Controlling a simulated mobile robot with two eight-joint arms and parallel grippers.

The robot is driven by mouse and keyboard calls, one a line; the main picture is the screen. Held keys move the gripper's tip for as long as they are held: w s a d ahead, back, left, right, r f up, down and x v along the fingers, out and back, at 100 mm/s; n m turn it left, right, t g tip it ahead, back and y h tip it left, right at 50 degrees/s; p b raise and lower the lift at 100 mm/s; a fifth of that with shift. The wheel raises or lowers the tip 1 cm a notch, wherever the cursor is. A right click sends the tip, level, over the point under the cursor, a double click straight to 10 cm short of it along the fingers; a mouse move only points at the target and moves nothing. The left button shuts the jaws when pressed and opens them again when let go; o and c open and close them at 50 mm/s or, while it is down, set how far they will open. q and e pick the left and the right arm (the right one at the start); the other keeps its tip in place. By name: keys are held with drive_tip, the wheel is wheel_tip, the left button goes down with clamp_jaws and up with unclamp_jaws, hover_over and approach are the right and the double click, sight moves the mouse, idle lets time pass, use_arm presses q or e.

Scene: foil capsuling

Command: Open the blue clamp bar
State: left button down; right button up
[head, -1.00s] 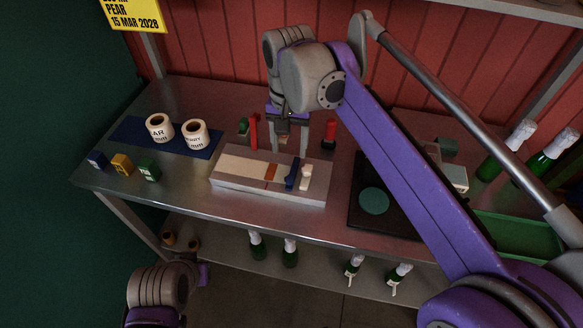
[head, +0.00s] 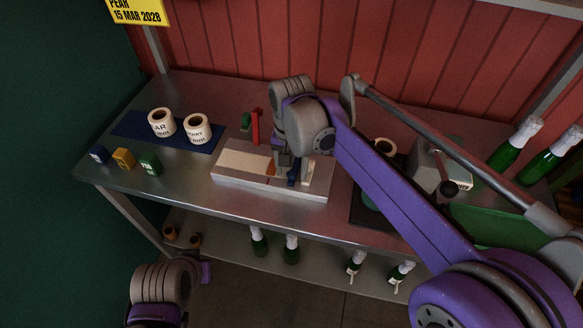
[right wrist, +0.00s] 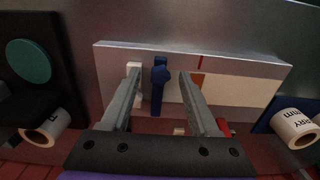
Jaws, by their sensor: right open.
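The blue clamp bar (head: 291,181) lies across the pale block fixture (head: 243,179) on the bench, beside a white clamp piece. In the right wrist view the blue bar (right wrist: 158,92) has a round knob near its upper end. My right gripper (right wrist: 160,77) is open, with one finger on each side of the blue bar. The left finger overlaps the white piece (right wrist: 133,68). I cannot tell whether either finger touches the bar. In the head view my right gripper (head: 291,170) partly hides the bar. My left wrist is at lower left; its fingers do not show.
Two label rolls (head: 161,122) stand on a blue mat (head: 128,129) at the left. Small blue, yellow and green blocks (head: 123,159) sit at the front left. A red upright piece (head: 255,127) stands behind the fixture. A dark plate (head: 364,211) and green bottles are at the right.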

drive_tip(key=shift+c, duration=0.4)
clamp_jaws()
idle(0.9)
